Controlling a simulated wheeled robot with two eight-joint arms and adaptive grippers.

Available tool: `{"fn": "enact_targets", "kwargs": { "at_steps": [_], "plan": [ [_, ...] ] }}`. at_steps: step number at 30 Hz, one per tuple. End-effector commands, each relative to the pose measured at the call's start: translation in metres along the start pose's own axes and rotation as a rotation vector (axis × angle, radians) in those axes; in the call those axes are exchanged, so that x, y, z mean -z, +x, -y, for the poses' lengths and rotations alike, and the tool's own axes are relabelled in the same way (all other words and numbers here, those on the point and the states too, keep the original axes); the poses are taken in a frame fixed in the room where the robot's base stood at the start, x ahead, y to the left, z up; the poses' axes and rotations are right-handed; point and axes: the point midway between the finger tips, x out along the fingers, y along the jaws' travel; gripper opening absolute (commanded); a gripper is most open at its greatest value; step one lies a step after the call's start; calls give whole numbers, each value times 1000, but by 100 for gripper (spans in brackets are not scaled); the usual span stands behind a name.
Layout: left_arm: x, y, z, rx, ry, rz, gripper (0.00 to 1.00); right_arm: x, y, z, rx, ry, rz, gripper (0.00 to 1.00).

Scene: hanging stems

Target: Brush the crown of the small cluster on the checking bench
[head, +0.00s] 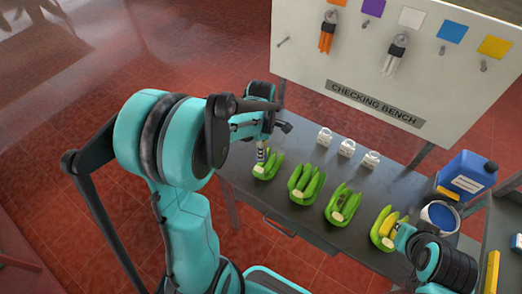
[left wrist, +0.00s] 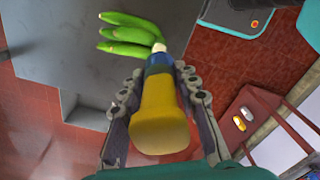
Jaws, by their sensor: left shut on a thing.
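The small cluster (head: 270,164), green with a few fingers, lies at the left end of the grey checking bench (head: 255,196). In the left wrist view the cluster (left wrist: 127,32) shows three green fingers joining at the right. My left gripper (left wrist: 160,82) is shut on a brush (left wrist: 160,125) with a yellow handle and blue collar. The brush's pale tip is at the cluster's crown; whether it touches is hard to tell. In the head view the brush (head: 261,152) points down at this cluster. My right gripper (head: 404,236) is beside the rightmost cluster; its jaws are unclear.
More green clusters (head: 306,184) lie in a row to the right, the last (head: 384,229) with a yellow part. Small white-topped items (head: 346,147) stand behind. A sign board (head: 400,60) stands behind.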

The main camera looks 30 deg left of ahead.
Motion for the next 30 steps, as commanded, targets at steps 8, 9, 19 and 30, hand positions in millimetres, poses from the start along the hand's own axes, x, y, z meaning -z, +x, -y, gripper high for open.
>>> {"fn": "enact_targets", "kwargs": {
  "at_steps": [8,9,19,30],
  "plan": [
    [0,1,0,0,0,0,0,0,1,0,0,0,0,0],
    [0,2,0,0,0,0,0,-1,1,0,0,0,0,0],
    [2,24,-2,0,0,0,0,-12,17,0,0,0,0,0],
    [7,62,-4,0,0,0,0,-32,44,0,0,0,0,0]
  ]
}}
